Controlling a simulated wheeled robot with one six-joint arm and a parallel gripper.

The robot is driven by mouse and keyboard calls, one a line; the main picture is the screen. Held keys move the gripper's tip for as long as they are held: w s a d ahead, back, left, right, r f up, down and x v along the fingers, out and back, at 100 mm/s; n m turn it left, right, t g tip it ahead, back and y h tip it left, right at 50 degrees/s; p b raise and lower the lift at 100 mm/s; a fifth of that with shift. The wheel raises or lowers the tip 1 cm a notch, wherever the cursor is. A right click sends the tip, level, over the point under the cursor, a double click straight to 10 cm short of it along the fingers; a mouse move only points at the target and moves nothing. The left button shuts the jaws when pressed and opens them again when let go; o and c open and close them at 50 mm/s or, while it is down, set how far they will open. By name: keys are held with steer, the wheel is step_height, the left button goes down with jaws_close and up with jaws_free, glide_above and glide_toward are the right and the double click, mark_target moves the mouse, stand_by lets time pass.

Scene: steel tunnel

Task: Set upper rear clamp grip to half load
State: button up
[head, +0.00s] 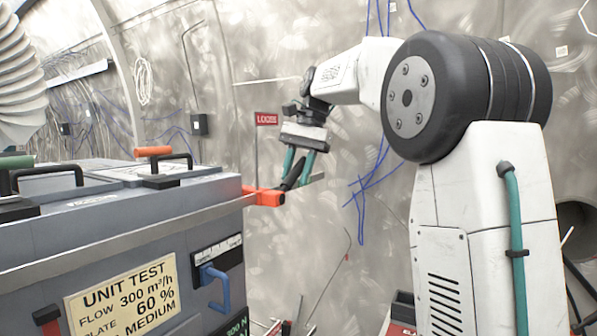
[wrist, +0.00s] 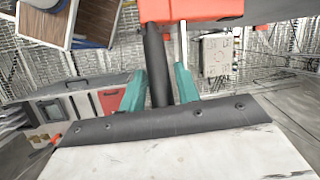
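An orange clamp (head: 265,196) sits at the right end of the grey unit's top edge. Its dark grip (head: 292,178) slants up and to the right. A red flag (head: 266,119) on a thin post above it appears to read "LOOSE". My gripper (head: 298,176) has teal fingers, one on each side of the grip. In the wrist view the grip (wrist: 158,65) runs between the fingers (wrist: 160,88), below the red-orange clamp body (wrist: 192,8). The gaps look very narrow. I cannot tell whether the fingers touch the grip.
The grey unit (head: 100,225) fills the left, with black handles and another orange grip (head: 153,152) on top. A blue lever (head: 217,288) and a "UNIT TEST" plate (head: 122,295) are on its front. Blue cables hang on the wall behind my arm.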

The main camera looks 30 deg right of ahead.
steer(key=shift+o, duration=0.5)
steer(key=shift+r, duration=0.1)
steer(key=v, duration=0.7)
steer(key=shift+d+r, duration=0.1)
steer(key=shift+r, duration=0.2)
steer(key=s+a+f+n+h, duration=0.1)
steer(key=s+a+f+n, duration=0.15)
steer(key=s+a, duration=0.4)
steer(key=s+a+f+n+t+h, duration=0.1)
steer(key=s+a+f+n, duration=0.2)
steer(key=s+f, duration=0.9)
steer(key=s+a+f+n+h, duration=0.2)
steer(key=s+a+f+n, duration=0.2)
steer(key=s+f, duration=0.8)
step_height(320, 180, down, 3)
steer(key=shift+s+a+r+n+t, duration=0.2)
steer(key=shift+s+n+t, duration=0.2)
steer(key=shift+n, duration=0.35)
